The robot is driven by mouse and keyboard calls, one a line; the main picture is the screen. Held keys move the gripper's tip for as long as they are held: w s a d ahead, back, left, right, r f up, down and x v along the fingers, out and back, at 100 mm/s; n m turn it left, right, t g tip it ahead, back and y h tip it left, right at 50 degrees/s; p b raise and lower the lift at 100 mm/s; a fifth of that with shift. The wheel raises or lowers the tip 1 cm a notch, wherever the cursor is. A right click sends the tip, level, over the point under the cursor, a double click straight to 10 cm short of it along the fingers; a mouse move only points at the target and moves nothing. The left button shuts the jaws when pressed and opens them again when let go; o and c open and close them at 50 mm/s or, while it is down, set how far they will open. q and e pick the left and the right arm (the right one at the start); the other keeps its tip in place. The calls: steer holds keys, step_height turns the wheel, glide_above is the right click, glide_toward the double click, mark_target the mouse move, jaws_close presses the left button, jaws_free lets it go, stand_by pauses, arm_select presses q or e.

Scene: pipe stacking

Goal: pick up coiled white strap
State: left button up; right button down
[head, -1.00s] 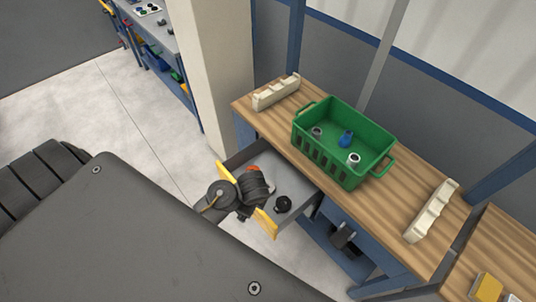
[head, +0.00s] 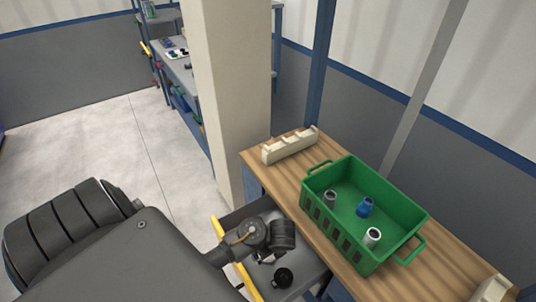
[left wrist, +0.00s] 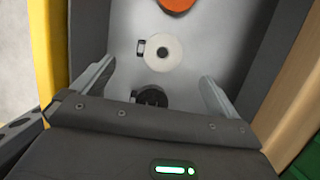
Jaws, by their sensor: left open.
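The coiled white strap (left wrist: 163,52) is a flat round roll with a brownish centre and a small dark buckle at its left. It lies on the grey floor of an open drawer (head: 310,264). In the head view my arm hides it. My left gripper (left wrist: 158,72) is open and empty above the drawer, its fingers spread on either side. The strap shows just beyond the fingertips, between their lines. The left gripper also shows over the drawer in the head view (head: 283,236). My right gripper is not in view.
A black coil (left wrist: 152,95) lies nearer than the white one, an orange one (left wrist: 175,4) beyond it. Drawer walls stand close on both sides; the front is yellow (head: 218,229). A green crate (head: 318,178) with several fittings and a cream rack (head: 290,146) stand on the bench.

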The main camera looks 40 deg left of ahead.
arm_select(q)
steer(key=x, duration=0.3)
steer(key=shift+r+b, duration=0.1)
steer(key=shift+b, duration=0.2)
steer(key=shift+w+a+f, duration=0.1)
steer(key=shift+w+f, duration=0.05)
steer(key=shift+f, duration=0.15)
steer(key=x, duration=0.2)
steer(key=b+x, duration=0.1)
steer(key=x, duration=0.2)
steer(key=shift+f, duration=0.15)
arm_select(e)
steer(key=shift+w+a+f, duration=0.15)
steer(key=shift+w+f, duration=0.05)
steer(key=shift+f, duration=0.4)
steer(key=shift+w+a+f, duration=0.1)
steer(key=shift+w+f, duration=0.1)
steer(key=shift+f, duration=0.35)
arm_select(q)
steer(key=c, duration=1.1)
step_height(320, 180, up, 10)
steer(key=p, duration=0.3)
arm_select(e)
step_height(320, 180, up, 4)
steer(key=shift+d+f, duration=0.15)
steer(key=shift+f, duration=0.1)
